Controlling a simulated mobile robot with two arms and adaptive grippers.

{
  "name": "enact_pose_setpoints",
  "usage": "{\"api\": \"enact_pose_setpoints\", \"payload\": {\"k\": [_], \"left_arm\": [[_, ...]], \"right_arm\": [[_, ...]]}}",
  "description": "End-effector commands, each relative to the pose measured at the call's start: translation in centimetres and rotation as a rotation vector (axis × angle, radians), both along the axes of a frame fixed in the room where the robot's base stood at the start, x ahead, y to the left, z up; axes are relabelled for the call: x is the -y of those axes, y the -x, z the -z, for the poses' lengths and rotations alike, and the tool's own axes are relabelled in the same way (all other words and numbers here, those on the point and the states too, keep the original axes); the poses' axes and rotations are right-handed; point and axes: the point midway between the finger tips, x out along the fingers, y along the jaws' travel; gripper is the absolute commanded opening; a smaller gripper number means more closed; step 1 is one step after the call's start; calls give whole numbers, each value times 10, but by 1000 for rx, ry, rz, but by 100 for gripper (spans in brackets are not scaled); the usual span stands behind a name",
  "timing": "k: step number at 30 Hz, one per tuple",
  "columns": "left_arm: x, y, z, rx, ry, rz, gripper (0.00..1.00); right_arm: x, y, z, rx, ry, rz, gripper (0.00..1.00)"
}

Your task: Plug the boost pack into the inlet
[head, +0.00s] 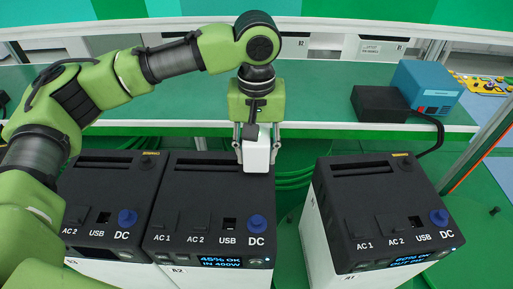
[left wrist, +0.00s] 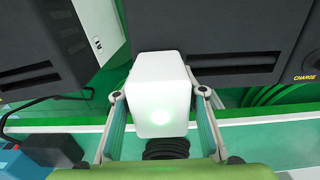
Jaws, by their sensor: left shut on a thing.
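My left gripper (head: 257,138) is shut on a white block with rounded edges (head: 257,153), which I take to be the boost pack. In the left wrist view the block (left wrist: 160,92) sits between the two fingers. In the head view it overlaps the back right corner of the middle black-topped power unit (head: 205,208) and hides what is there, so I cannot see an inlet under it. I cannot tell whether the block touches the unit. An orange CHARGE label (left wrist: 304,77) shows in the left wrist view. My right gripper is not in view.
Another power unit (head: 100,200) stands close at the left, and a third (head: 375,205) stands apart at the right. Behind, a green bench (head: 320,100) carries a black box (head: 380,103) with a cable and a blue box (head: 425,88). There is a gap between the middle and right units.

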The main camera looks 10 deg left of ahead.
Motion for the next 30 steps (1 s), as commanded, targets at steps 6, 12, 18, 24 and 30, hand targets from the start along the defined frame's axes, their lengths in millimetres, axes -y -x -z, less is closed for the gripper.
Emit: {"api": "enact_pose_setpoints", "payload": {"k": [6, 12, 18, 24, 30], "left_arm": [[0, 0, 0, 2, 2, 0, 58], [0, 0, 0, 1, 1, 0, 58], [0, 0, -8, 0, 0, 0, 58], [1, -1, -46, 4, 2, 0, 58], [1, 0, -88, 4, 2, 0, 58]], "right_arm": [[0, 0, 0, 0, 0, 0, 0], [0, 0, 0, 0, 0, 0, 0], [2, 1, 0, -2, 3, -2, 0], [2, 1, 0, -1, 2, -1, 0], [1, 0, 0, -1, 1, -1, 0]]}}
